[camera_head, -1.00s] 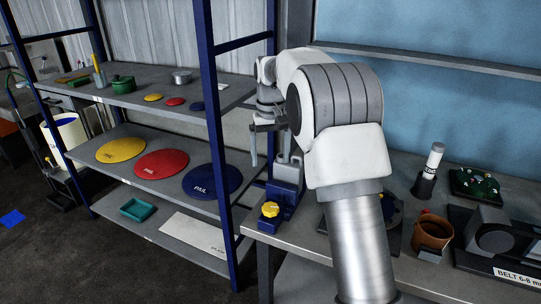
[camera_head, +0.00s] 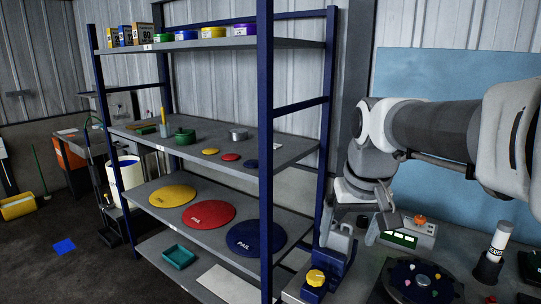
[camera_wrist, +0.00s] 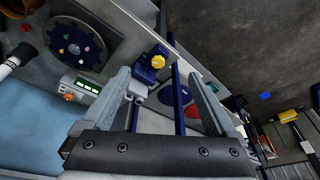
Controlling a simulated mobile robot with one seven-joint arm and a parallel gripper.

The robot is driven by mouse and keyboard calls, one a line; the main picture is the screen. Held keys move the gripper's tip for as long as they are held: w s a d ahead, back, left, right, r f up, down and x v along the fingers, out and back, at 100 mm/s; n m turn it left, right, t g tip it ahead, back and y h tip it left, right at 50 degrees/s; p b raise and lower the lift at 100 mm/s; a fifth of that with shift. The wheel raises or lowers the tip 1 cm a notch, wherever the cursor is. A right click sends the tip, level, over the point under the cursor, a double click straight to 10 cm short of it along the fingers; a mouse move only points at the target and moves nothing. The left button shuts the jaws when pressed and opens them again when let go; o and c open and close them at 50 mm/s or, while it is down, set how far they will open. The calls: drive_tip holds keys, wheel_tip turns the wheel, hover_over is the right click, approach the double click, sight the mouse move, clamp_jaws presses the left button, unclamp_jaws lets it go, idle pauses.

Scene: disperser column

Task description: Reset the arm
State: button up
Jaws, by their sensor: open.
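My arm reaches in from the right edge in the head view, bent at a grey joint. My gripper (camera_head: 362,217) hangs at its end over the workbench, behind and to the right of a blue device (camera_head: 328,274) with a yellow knob (camera_head: 317,278). In the wrist view my gripper (camera_wrist: 157,76) shows two fingers spread wide, with nothing held between them. The blue device (camera_wrist: 147,76) and its yellow knob (camera_wrist: 159,61) appear beyond the fingers, below the gripper. The fingertips are small and partly unclear in the head view.
A blue-framed shelf (camera_head: 265,150) stands left of my arm, holding yellow, red and blue lids (camera_head: 256,238). On the bench are a panel with a green display (camera_head: 399,238), a dark round plate with coloured knobs (camera_head: 420,280) and a white-capped cylinder (camera_head: 497,243). Open floor lies left.

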drive_tip(key=s+f+t, duration=0.1)
drive_tip(key=s+f, duration=0.1)
drive_tip(key=s, duration=0.5)
drive_tip(key=s+f+t, duration=0.1)
drive_tip(key=s+f, duration=0.1)
drive_tip(key=s, duration=0.6)
drive_tip(key=shift+f, duration=0.35)
drive_tip(key=shift+d, duration=0.1)
drive_tip(key=shift+c, duration=0.3)
